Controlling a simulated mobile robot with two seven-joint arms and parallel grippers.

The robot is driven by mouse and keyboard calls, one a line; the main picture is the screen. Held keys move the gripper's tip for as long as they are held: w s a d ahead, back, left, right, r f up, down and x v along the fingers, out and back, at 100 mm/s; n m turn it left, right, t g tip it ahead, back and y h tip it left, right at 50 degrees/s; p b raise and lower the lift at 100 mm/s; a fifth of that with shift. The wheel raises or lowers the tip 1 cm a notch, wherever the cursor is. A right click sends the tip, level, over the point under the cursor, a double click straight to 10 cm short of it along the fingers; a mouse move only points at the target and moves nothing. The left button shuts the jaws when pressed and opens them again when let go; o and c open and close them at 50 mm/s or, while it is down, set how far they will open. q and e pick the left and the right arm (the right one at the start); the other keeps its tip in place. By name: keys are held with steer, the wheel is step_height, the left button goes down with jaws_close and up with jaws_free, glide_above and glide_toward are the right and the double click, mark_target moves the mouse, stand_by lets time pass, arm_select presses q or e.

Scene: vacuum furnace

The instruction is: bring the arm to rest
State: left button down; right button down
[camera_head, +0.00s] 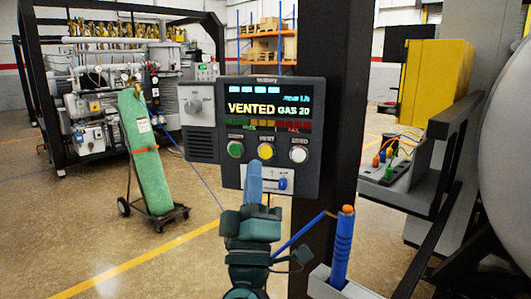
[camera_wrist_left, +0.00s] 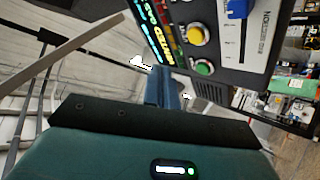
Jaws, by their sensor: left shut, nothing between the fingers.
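My left gripper (camera_head: 254,182) is in the lower middle of the head view, in front of the control panel (camera_head: 202,143). Its blue fingers are shut and empty, pointing up just below the panel's buttons. In the left wrist view the closed fingers (camera_wrist_left: 160,90) point toward the panel (camera_wrist_left: 225,70). I cannot tell whether the fingertips touch the panel. The panel's screen (camera_head: 268,105) reads "VENTED GAS 20". Below it are a green button (camera_head: 235,149), a yellow button (camera_head: 265,151) and a white button (camera_head: 298,154). A blue slider knob (camera_head: 283,184) sits lower right. My right gripper does not show.
A blue wand with an orange tip (camera_head: 342,245) stands in a holder right of my gripper. A dark post (camera_head: 345,100) is behind the panel. A green gas cylinder (camera_head: 145,155) stands on a cart at left. Grey equipment (camera_head: 500,150) fills the right. Open floor lies at lower left.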

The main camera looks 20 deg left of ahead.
arm_select(q)
steer(key=s+d+f+m+g+h, duration=0.1)
steer(key=d+f+m+g+h, duration=0.25)
steer(key=f+m+h, duration=0.6)
steer(key=s+d+f+m+g+h, duration=0.15)
steer(key=d+f+m+h, duration=0.45)
steer(key=f, duration=0.7)
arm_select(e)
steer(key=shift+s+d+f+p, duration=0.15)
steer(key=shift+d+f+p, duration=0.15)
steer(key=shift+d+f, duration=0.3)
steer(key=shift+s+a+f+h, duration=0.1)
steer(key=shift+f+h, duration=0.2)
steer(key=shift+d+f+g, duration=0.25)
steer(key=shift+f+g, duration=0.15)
arm_select(q)
steer(key=s+f+m+g+y, duration=0.1)
steer(key=s+f+g, duration=0.3)
steer(key=f, duration=0.7)
steer(key=s+a+f+m+g+y, duration=0.1)
steer(key=s+f+m+g, duration=0.2)
steer(key=s+f, duration=0.6)
step_height(320, 180, down, 2)
steer(key=shift+a+f+g, duration=0.2)
steer(key=shift+a+g, duration=0.1)
steer(key=shift+g, duration=0.9)
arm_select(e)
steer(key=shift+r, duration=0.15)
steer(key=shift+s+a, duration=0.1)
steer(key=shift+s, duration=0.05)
